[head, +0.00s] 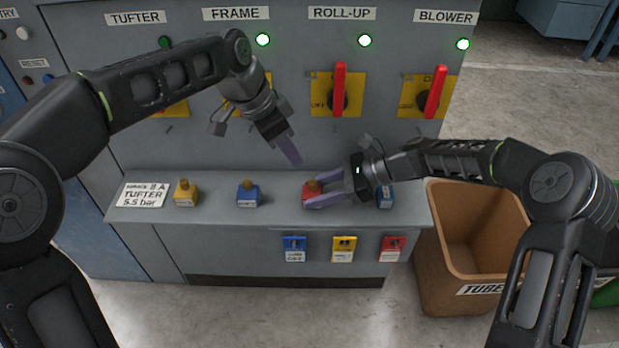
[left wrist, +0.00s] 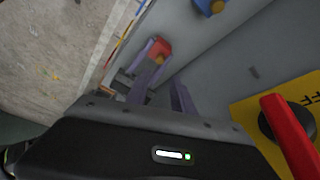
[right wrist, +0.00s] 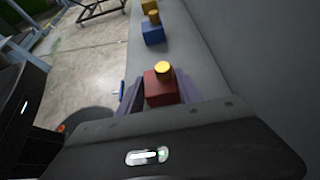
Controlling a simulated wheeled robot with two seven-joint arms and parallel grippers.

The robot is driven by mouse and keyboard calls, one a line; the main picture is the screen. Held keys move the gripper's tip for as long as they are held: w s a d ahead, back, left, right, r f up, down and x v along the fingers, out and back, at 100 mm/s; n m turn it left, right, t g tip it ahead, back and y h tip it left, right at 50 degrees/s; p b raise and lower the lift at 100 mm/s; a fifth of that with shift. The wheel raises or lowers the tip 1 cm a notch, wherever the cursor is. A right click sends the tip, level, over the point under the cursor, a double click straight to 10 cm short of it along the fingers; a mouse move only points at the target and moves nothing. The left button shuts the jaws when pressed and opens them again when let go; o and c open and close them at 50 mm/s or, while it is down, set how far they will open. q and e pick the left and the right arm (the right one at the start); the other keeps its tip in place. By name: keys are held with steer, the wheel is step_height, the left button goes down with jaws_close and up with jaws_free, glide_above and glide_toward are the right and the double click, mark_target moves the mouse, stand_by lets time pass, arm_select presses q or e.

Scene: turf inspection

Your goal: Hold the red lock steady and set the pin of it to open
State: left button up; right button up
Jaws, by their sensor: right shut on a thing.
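The red lock (head: 311,194) stands on the grey ledge (head: 150,215), a small red block with a brass-coloured pin (right wrist: 162,68) on top. My right gripper (head: 318,189) is shut on its body, one finger on each side, as the right wrist view shows (right wrist: 160,92). The pin stands clear above the fingers. My left gripper (head: 294,161) is in the air above and slightly left of the lock, apart from it, pointing down. Its fingers look apart and empty in the left wrist view, where the red lock (left wrist: 158,48) shows beyond them.
Red switch handles (head: 339,90) stick out from the panel above. A brown bin (head: 470,240) stands right.

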mark_target(311, 182)
stand_by(0.4)
arm_select(q)
steer(key=x, duration=1.2)
steer(key=shift+c, duration=0.3)
jaws_close()
stand_by(0.9)
